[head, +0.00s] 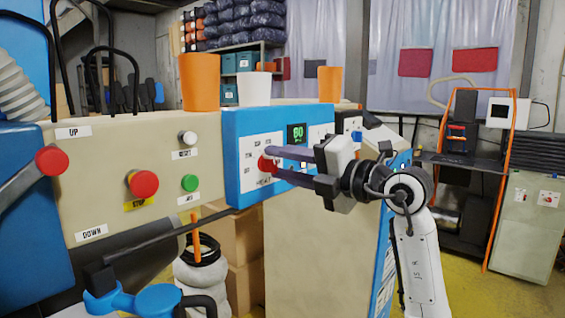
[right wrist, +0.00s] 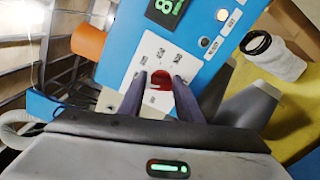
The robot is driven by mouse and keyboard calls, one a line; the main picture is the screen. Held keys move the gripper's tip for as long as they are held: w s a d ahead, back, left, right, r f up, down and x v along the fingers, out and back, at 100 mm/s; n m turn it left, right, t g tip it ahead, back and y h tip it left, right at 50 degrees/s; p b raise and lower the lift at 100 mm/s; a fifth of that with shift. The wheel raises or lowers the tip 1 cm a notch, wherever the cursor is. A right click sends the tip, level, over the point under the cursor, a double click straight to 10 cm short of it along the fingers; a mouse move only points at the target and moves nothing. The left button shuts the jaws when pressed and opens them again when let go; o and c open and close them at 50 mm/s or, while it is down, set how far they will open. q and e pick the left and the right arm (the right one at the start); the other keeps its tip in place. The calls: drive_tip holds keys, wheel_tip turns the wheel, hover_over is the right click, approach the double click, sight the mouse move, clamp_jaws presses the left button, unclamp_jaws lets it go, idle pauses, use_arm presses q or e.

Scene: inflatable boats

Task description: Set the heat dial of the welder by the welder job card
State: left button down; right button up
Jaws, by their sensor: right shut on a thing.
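The welder's blue control panel (head: 232,125) has a white plate (head: 252,145) with the red heat dial (head: 264,164) on it, marked HEAT below. My right gripper (head: 273,162) reaches in from the right, its two dark fingers shut on the dial. In the right wrist view, the red dial (right wrist: 159,80) sits between the fingertips (right wrist: 160,88), with small printed marks around it. A dark display (head: 296,133) beside the plate shows green digits that look like 60. The fingers hide part of the plate. I cannot make out the welder job card. My left gripper is not in view.
A beige panel at left carries a red knob (head: 52,161), a red stop button (head: 143,183) and a green button (head: 190,183). A cabinet (head: 526,225) stands at right.

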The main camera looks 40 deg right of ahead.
drive_tip(key=shift+a+f, duration=0.1)
drive_tip(key=shift+f, duration=0.05)
drive_tip(key=o, duration=1)
drive_tip(key=shift+o, duration=0.2)
drive_tip(key=s+d+b, duration=0.1)
drive_tip(key=s+b, duration=0.1)
drive_tip(key=s, duration=0.8)
drive_tip(key=shift+s, duration=0.2)
drive_tip(key=shift+w, duration=0.1)
